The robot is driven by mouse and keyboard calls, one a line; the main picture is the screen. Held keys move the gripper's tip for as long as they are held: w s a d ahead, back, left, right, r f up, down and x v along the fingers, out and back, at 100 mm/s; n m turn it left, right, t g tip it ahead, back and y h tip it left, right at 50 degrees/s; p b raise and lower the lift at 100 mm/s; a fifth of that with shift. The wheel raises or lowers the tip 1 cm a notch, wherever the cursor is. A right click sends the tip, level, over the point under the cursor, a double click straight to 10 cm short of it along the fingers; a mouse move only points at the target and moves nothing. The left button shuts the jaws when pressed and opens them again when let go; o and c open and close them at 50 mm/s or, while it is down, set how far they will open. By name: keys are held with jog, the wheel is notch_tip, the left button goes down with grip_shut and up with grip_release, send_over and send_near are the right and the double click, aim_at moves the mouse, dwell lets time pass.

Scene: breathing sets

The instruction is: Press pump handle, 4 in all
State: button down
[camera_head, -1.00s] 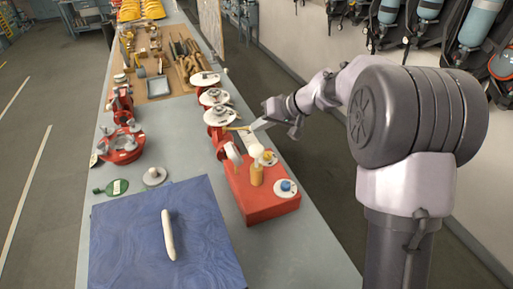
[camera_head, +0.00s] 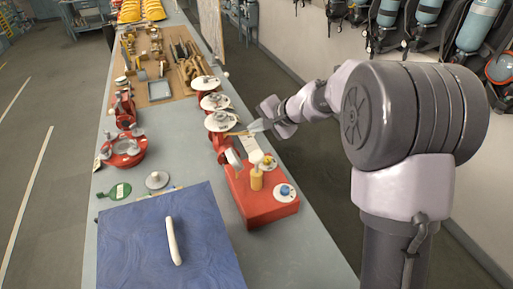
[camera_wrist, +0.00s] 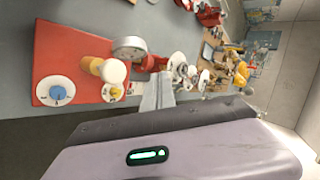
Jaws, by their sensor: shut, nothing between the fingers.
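A red pump unit (camera_head: 262,208) stands on the long grey bench, with a yellow cylinder (camera_head: 256,179) and a blue knob on a white disc (camera_head: 284,191) on top. A thin brownish lever (camera_head: 240,133), which looks like the pump handle, sticks out behind it, below a white disc. My gripper (camera_head: 254,127) is shut and empty, its tips close to the lever's right end; I cannot tell if they touch. In the wrist view, my gripper's pale fingers (camera_wrist: 158,88) lie together beside the red unit (camera_wrist: 72,50), and the lever is hard to make out.
A blue board with a white handle (camera_head: 173,240) lies at the front. A red round fitting (camera_head: 124,150) and a green tag (camera_head: 114,191) lie at the left. White-topped fittings (camera_head: 214,101) and a tool board (camera_head: 160,75) are farther back.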

aim_at(258, 156)
jog(key=m+p, duration=0.1)
jog(key=m, duration=0.3)
jog(key=r+m+h+p, duration=0.1)
jog(key=m, duration=0.4)
jog(key=s+m+t+h+p, duration=0.1)
jog(key=m, duration=0.3)
jog(key=shift+d+r+p, duration=0.3)
jog(key=shift+d+r, duration=0.05)
jog(key=shift+f, duration=0.15)
notch_tip(258, 156, down, 8)
jog(key=b, duration=0.8)
jog(key=shift+f, duration=0.25)
dwell(0.4)
jog(key=shift+f+b, duration=0.45)
jog(key=shift+b, duration=0.1)
